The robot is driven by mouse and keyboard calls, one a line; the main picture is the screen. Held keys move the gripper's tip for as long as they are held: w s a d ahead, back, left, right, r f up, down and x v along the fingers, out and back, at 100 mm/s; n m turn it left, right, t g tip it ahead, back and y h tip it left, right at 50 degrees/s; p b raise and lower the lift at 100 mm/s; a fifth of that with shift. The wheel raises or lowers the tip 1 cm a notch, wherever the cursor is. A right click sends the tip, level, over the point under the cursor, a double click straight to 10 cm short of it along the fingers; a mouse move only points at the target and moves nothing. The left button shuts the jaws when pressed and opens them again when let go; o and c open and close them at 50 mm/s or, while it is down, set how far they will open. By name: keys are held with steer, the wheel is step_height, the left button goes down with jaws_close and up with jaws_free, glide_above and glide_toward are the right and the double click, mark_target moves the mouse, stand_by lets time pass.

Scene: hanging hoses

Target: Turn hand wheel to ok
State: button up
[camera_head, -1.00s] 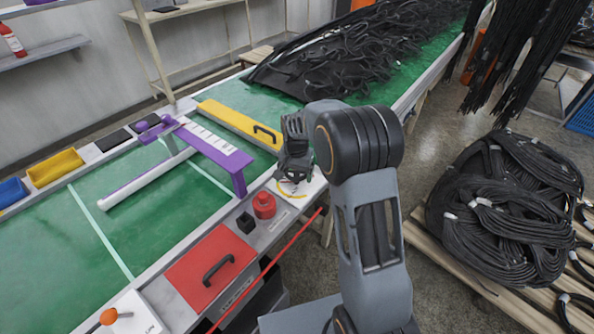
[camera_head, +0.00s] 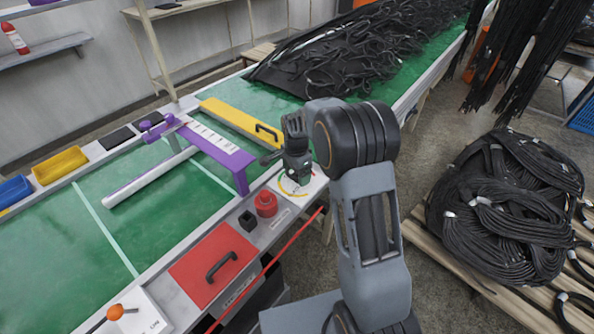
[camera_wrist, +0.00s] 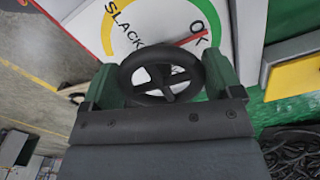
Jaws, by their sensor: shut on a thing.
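The black hand wheel (camera_wrist: 160,76) has a round rim with spokes and stands in front of a white dial plate (camera_wrist: 160,30) in the wrist view. The dial has a yellow arc by the word SLACK and a green arc by the word OK. A red pointer line (camera_wrist: 192,38) runs from behind the wheel to the OK lettering. My gripper (camera_wrist: 161,70) is shut on the wheel, one finger at each side of its rim. In the head view my gripper (camera_head: 296,165) is over the white dial plate (camera_head: 311,186), hiding most of the wheel.
A red knob (camera_head: 266,204), a black block (camera_head: 247,221) and a red lid with a handle (camera_head: 213,262) sit along the bench edge. A purple frame (camera_head: 222,155) and yellow bar (camera_head: 240,121) are close behind. Coiled black hoses (camera_head: 500,205) lie at right.

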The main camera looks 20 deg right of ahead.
steer(key=shift+w+r, duration=0.1)
stand_by(0.4)
steer(key=o, duration=0.7)
steer(key=shift+o, duration=0.2)
step_height(320, 180, up, 14)
steer(key=p, duration=0.1)
stand_by(0.4)
steer(key=s+r+n+t+p, duration=0.1)
steer(key=s+r+n+p, duration=0.2)
steer(key=s+n, duration=0.4)
steer(key=s+r+n+t+p, duration=0.2)
steer(key=s+n, duration=0.5)
steer(key=s, duration=0.9)
steer(key=shift+s+d+r+t+p, duration=0.25)
steer(key=shift+r+t+p, duration=0.05)
steer(key=shift+r+p, duration=0.6)
